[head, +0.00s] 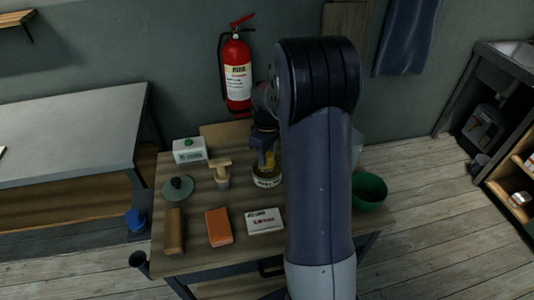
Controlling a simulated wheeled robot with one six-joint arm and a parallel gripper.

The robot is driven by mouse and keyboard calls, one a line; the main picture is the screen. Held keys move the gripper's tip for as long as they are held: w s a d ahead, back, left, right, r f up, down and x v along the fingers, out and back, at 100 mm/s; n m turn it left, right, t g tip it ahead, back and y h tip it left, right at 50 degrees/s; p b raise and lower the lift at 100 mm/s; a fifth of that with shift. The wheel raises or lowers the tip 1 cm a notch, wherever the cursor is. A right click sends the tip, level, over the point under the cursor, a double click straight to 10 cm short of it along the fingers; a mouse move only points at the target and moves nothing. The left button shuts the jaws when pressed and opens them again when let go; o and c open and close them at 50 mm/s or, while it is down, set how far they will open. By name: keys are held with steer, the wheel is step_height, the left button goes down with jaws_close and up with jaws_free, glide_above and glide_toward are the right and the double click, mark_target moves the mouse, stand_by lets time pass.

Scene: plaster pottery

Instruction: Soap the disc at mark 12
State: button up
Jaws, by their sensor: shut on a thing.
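My gripper (264,150) points down over the back middle of the wooden table, partly beside my arm. It is shut on a small yellowish thing (267,163), whose shape is mostly hidden. Directly below is a round, pale container (267,181) with a dark-lettered label; I cannot tell whether the held thing touches it. A flat grey-green disc (178,188) with a small dark knob lies at the table's left. No mark 12 can be read. A wooden-handled brush-like tool (220,172) stands between the disc and the container.
A brown block (175,231), an orange block (219,227) and a white labelled packet (264,221) line the front. A green bowl (369,191) is at the right. My arm hides the table's right-middle.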

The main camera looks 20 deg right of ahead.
steer(key=shift+f+b, duration=0.3)
steer(key=shift+f, duration=0.3)
stand_by(1.2)
steer(key=shift+r+p, duration=2.7)
steer(key=shift+r, duration=0.9)
